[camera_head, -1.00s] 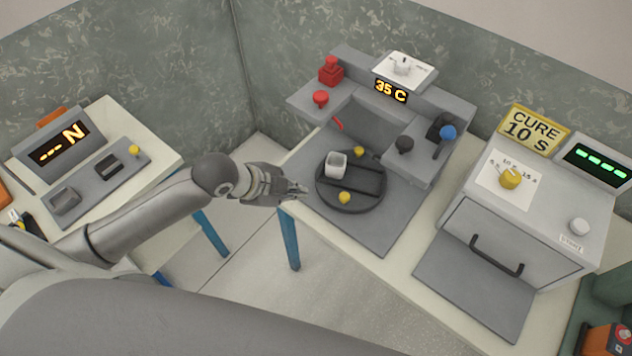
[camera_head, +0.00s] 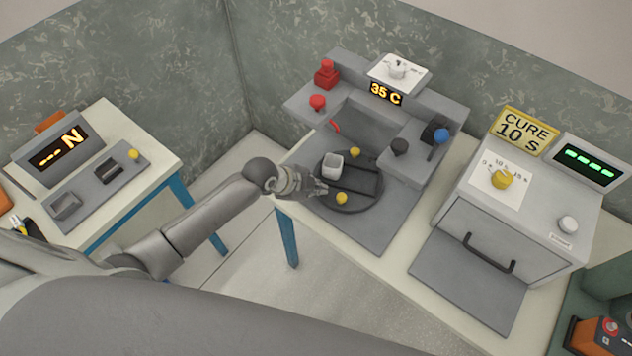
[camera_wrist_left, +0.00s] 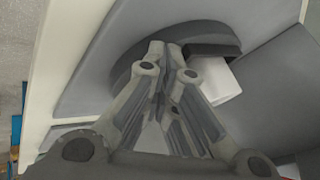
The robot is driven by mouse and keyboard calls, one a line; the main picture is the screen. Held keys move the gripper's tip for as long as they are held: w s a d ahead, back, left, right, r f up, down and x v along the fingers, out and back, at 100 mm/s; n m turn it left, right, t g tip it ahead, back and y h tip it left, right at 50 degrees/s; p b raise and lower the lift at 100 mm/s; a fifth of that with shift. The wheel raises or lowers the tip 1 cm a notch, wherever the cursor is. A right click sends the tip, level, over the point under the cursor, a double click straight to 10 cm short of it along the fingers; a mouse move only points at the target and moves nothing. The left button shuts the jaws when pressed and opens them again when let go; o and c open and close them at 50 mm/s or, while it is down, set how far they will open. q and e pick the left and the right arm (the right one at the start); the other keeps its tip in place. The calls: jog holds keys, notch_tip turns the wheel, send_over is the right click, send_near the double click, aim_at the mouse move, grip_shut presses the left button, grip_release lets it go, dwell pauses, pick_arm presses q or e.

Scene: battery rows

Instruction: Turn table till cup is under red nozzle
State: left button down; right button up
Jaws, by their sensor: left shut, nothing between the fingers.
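The round dark turntable (camera_head: 357,204) sits on the grey base of the dispensing station and carries yellow knobs (camera_head: 341,198) on its rim. My left gripper (camera_head: 322,188) is shut and empty at the turntable's left edge, close to the cup; touching cannot be told. My right gripper is not in view.
The display (camera_head: 387,92) reads 35 C. A curing box (camera_head: 515,235) is at the right. A separate table (camera_head: 160,150) with a panel stands left, with a gap between.

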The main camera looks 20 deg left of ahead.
aim_at(317, 176)
pick_arm(q)
jog(key=shift+w, duration=0.45)
jog(key=shift+w+a+f+b, duration=0.1)
jog(key=shift+w+a+b, duration=0.05)
jog(key=shift+b, duration=0.25)
jog(key=w+b, duration=0.1)
jog(key=w+a+m+b, duration=0.1)
jog(key=b, duration=0.1)
jog(key=shift+w+a+g+h, duration=0.25)
jog(key=shift+a+g+h, duration=0.05)
jog(key=shift+w+a+b, duration=0.1)
jog(key=shift+w+b, duration=0.2)
jog(key=shift+s, duration=0.1)
